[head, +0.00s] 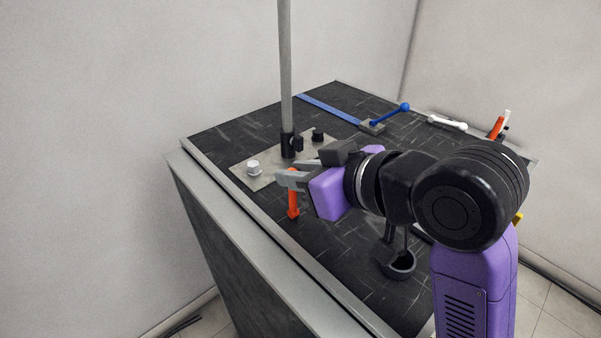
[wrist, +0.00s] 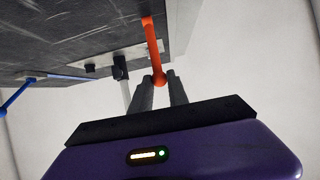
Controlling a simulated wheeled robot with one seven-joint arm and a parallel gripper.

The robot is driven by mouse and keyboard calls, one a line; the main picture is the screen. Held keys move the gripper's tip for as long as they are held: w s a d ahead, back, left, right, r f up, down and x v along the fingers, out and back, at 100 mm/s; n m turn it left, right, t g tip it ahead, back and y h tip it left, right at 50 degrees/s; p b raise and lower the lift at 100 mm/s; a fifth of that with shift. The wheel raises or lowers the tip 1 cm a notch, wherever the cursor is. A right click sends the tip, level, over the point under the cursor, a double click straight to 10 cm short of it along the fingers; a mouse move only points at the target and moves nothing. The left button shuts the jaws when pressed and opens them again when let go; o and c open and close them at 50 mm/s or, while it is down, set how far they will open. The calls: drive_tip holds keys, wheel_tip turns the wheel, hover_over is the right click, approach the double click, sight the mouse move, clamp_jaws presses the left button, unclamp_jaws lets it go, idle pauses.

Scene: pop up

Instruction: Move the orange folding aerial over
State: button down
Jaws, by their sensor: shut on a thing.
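The orange folding aerial (head: 293,204) stands near the left edge of the dark bench top. Its lower end is at the surface and its upper end is at my gripper (head: 286,178). In the wrist view the orange aerial (wrist: 152,45) runs from the bench top to between my two fingertips (wrist: 159,79). My gripper is shut on its free end. The fingers partly hide that end in the head view.
A grey plate (head: 240,176) with a tall upright pole (head: 285,75) stands just behind my gripper. A blue ball-ended lever (head: 390,113), a blue strip (head: 328,107) and a white piece (head: 447,123) lie farther back. A black ring-shaped holder (head: 398,268) is at the front.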

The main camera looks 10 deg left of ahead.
drive_tip(key=shift+w+a, duration=0.4)
drive_tip(key=shift+a, duration=0.1)
drive_tip(key=c, duration=1.2)
unclamp_jaws()
drive_tip(key=b+v, duration=0.1)
drive_tip(key=v, duration=0.7)
drive_tip(key=shift+f, duration=0.15)
